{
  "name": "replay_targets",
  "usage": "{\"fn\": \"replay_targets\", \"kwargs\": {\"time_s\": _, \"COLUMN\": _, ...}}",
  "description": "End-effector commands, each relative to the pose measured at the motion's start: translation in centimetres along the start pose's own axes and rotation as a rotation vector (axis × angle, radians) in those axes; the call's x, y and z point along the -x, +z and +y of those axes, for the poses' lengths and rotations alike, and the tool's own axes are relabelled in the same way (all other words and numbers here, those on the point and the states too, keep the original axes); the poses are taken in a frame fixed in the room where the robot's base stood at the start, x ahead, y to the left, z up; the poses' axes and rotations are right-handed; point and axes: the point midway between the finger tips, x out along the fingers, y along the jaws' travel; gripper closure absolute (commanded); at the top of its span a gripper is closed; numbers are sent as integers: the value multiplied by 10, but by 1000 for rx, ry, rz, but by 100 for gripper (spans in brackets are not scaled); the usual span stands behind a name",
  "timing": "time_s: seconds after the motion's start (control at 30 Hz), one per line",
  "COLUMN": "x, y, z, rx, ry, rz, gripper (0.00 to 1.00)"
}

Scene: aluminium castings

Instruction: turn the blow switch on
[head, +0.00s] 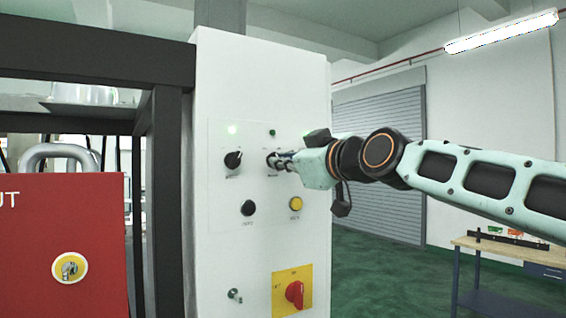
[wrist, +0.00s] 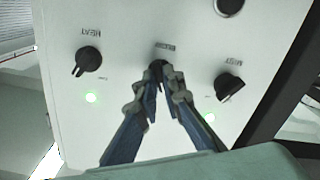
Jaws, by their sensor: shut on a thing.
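The blow switch (head: 271,160) is a black rotary knob on the white control panel (head: 215,260). Its lamp (head: 272,133) looks dark green and unlit in the head view. My gripper (head: 283,161) reaches it from the right, with its fingers closed around the knob. In the wrist view the picture is upside down; my gripper (wrist: 160,76) has its two fingertips meeting on the blow switch (wrist: 156,66), mostly covering it. The knob's exact angle is hard to tell.
The mist knob (wrist: 230,87) and heat knob (wrist: 88,60) flank it, each with a lit green lamp. Below are a black button (head: 248,208), a yellow button (head: 296,204) and a red switch (head: 295,293). A red cabinet (head: 40,230) stands left, a workbench (head: 500,246) right.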

Motion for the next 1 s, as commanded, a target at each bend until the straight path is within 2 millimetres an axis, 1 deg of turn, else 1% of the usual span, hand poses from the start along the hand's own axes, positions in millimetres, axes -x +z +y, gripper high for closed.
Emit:
{"fn": "replay_targets", "kwargs": {"time_s": 0.27, "x": 0, "y": 1, "z": 0, "rx": -193, "ry": 2, "rz": 1, "gripper": 100}}
{"fn": "replay_targets", "kwargs": {"time_s": 0.7, "x": 0, "y": 1, "z": 0, "rx": -607, "ry": 2, "rz": 1, "gripper": 100}}
{"fn": "replay_targets", "kwargs": {"time_s": 1.0, "x": 0, "y": 1, "z": 0, "rx": -838, "ry": 1, "rz": 0, "gripper": 100}}
